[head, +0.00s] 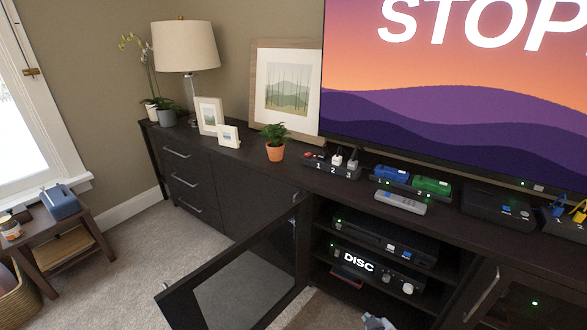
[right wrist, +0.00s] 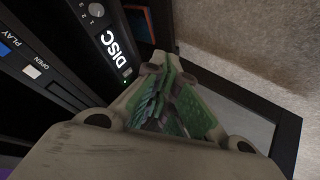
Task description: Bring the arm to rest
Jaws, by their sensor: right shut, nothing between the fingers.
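My right gripper (head: 376,322) shows only in part at the bottom edge of the head view, in front of the open cabinet. In the right wrist view its green-padded fingers (right wrist: 176,98) are shut with nothing between them. The disc player (head: 372,267), marked "DISC", sits on the cabinet's lower shelf. It also shows in the right wrist view (right wrist: 112,42), to the left of the fingers. My left gripper is in neither view.
The dark glass cabinet door (head: 240,275) stands open toward the left. The long dark console (head: 330,182) holds a potted plant (head: 275,150), a grey remote (head: 400,203), and several devices. A large screen (head: 450,90) stands behind. Carpet (head: 135,250) is open at left.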

